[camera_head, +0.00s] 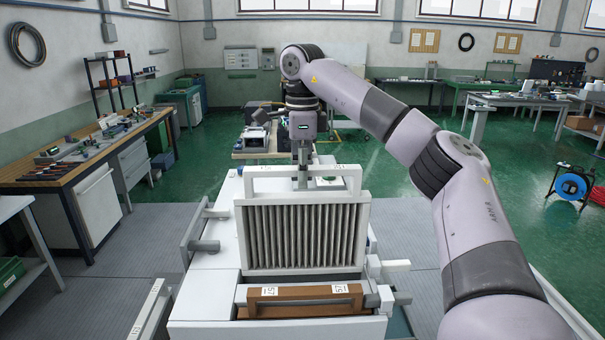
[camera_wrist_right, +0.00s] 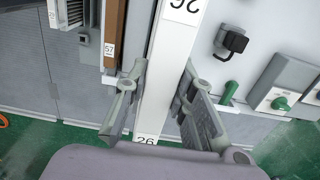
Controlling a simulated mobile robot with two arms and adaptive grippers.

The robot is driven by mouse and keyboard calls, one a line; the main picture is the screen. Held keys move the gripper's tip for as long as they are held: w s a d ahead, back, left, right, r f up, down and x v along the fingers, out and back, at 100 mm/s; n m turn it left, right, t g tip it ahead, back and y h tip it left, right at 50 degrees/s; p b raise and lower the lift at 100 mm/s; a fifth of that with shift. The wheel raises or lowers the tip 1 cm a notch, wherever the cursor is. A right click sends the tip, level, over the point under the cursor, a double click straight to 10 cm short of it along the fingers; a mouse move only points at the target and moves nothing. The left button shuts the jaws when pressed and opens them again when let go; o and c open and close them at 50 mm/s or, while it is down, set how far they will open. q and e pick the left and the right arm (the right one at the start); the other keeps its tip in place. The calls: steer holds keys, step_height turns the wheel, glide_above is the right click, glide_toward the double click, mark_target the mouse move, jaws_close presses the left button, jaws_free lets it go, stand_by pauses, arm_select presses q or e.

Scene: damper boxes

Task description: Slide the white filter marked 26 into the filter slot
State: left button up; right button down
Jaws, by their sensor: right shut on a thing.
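The white filter marked 26 (camera_head: 302,236) stands upright above the white box (camera_head: 205,270), with its grey pleats facing me. My right gripper (camera_head: 303,184) is shut on the top bar of its white handle (camera_head: 268,187). In the right wrist view the gripper (camera_wrist_right: 163,95) has one finger on each side of the white bar (camera_wrist_right: 158,85), which shows the number 26. The filter's lower edge is close behind the box's front part; I cannot tell whether it is inside a slot. The slot opening is hidden. My left gripper is not in view.
A brown filter marked 57 (camera_head: 305,302) sits in the box's front compartment, nearer to me. White latch arms (camera_head: 390,268) stick out at the box's right side, and another bar (camera_head: 200,232) at its left. A wooden workbench (camera_head: 75,170) stands at left.

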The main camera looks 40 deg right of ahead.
mark_target(302, 195)
steer(key=shift+s+a, duration=0.1)
steer(key=shift+f, duration=0.25)
stand_by(0.7)
steer(key=shift+f, duration=0.2)
steer(key=shift+f+b, duration=0.8)
steer(key=shift+f, duration=0.5)
steer(key=shift+f+b, duration=0.4)
steer(key=shift+f, duration=0.25)
steer(key=shift+f+b, duration=1.3)
steer(key=shift+f, duration=1.45)
